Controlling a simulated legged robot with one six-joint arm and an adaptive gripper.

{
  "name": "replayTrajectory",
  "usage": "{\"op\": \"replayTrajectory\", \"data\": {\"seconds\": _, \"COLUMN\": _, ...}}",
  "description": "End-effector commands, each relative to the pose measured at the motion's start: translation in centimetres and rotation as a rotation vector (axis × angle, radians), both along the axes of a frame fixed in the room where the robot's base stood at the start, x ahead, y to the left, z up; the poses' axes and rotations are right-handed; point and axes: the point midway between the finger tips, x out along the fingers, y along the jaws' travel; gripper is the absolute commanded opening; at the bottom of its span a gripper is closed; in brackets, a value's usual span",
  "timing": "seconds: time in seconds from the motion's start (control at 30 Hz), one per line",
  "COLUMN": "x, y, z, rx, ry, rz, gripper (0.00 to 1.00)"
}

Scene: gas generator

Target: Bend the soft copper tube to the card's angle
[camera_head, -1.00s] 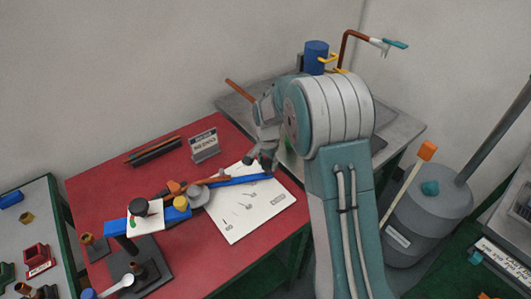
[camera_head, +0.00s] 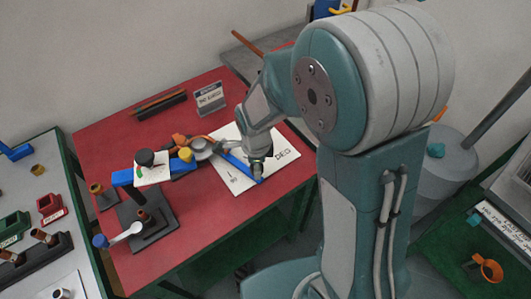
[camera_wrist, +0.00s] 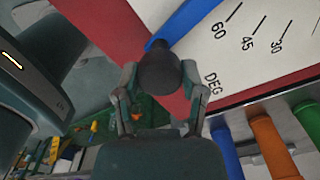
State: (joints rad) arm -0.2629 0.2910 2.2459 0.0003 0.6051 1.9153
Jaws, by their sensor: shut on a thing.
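The bender's blue handle (camera_head: 238,164) points toward the front right across the white angle card (camera_head: 287,154). My gripper (camera_head: 261,163) is at the handle's outer end. In the wrist view, my gripper (camera_wrist: 160,95) is shut on the handle's black knob (camera_wrist: 160,72), with the blue bar (camera_wrist: 190,22) running up from it. The card (camera_wrist: 260,50) shows lines marked 60, 45, 30 and DEG beside the bar. The copper tube (camera_head: 213,140) shows as a thin brown line near the bender's grey round part (camera_head: 201,147); its bend angle is too small to tell.
The red bench (camera_head: 110,140) carries a small sign (camera_head: 209,98), a dark rack with rods (camera_head: 160,105) and a dark stand (camera_head: 147,222) at the front left. A grey table with small parts (camera_head: 30,175) stands left. A grey drum (camera_head: 445,165) stands right.

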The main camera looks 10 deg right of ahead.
Motion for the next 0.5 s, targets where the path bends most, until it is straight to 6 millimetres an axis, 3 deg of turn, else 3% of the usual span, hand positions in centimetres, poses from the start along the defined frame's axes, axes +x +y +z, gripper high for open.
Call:
{"op": "replayTrajectory", "data": {"seconds": 0.2, "x": -1.4, "y": 1.6, "z": -0.1, "rx": -0.001, "ry": 0.004, "rz": -0.089, "gripper": 0.0}}
{"op": "replayTrajectory", "data": {"seconds": 0.5, "x": -1.8, "y": 2.3, "z": -0.1, "rx": -0.001, "ry": 0.003, "rz": -0.133, "gripper": 0.0}}
